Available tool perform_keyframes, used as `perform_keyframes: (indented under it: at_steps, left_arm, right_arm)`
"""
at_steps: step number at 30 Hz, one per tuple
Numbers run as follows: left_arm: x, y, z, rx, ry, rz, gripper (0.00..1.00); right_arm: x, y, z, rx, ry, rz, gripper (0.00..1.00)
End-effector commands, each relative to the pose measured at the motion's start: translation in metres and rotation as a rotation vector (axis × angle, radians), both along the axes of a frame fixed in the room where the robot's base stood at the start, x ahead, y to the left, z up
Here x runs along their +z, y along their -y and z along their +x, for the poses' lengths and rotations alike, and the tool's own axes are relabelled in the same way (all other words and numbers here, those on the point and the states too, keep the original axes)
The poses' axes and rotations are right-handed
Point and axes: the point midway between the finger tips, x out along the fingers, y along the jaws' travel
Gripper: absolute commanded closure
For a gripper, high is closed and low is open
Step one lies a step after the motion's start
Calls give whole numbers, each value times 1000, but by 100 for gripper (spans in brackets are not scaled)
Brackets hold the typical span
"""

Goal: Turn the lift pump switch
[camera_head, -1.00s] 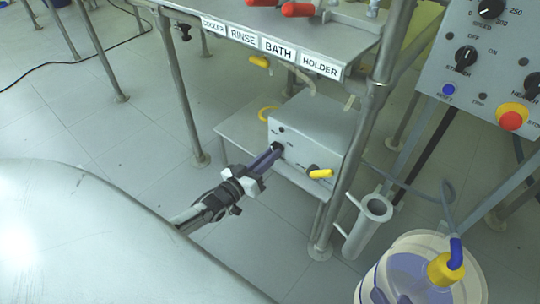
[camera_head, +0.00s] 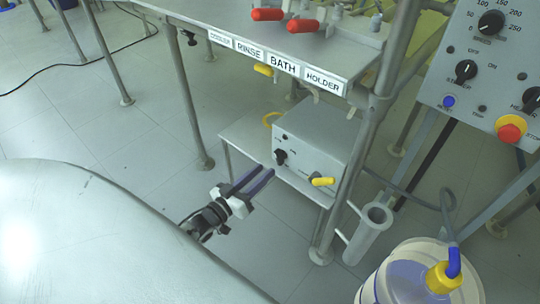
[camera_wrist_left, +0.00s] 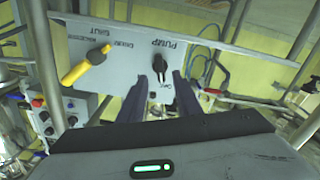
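The lift pump switch is a black knob (camera_head: 281,157) on the front of a grey box (camera_head: 318,133) on a low shelf under the bench. It also shows in the left wrist view as a black knob (camera_wrist_left: 160,66) by the upside-down word PUMP. My left gripper (camera_head: 265,170) is open and empty, with its two dark fingers pointing at the knob from the front. In the left wrist view its fingertips (camera_wrist_left: 161,84) stand apart, short of the knob, with a gap between them. The exact setting of the knob is too small to read. My right gripper is not in view.
A yellow-handled valve (camera_head: 322,181) sits beside the knob on the box. A bench post (camera_head: 362,150), a metal cylinder holder (camera_head: 368,230) and a bucket (camera_head: 420,275) stand to the right. A control panel (camera_head: 485,75) is at upper right. The floor left of the box is clear.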

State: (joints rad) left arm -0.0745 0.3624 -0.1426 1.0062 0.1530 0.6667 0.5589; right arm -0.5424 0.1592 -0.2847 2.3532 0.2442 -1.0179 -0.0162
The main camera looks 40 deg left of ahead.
Motion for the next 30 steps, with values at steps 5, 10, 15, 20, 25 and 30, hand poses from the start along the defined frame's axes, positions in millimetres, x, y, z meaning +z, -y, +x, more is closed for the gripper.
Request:
perform_keyframes:
  at_steps: [5, 10, 15, 20, 25, 30]
  left_arm:
    - [1, -3, -30, 1, -1, 0, 69]
    - [1, -4, -42, 0, 1, 0, 69]
    - [0, -4, -44, 1, 2, 0, 69]
    - [0, -4, -43, 0, 1, 0, 69]
    - [0, -4, -43, 0, 1, 0, 69]
    - [-2, 2, -42, -1, -19, 5, 69]
  right_arm:
    - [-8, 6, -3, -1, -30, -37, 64]
    - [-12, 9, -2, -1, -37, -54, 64]
    - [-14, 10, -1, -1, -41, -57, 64]
    - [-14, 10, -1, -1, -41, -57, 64]
    - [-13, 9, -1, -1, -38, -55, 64]
    - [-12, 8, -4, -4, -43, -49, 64]
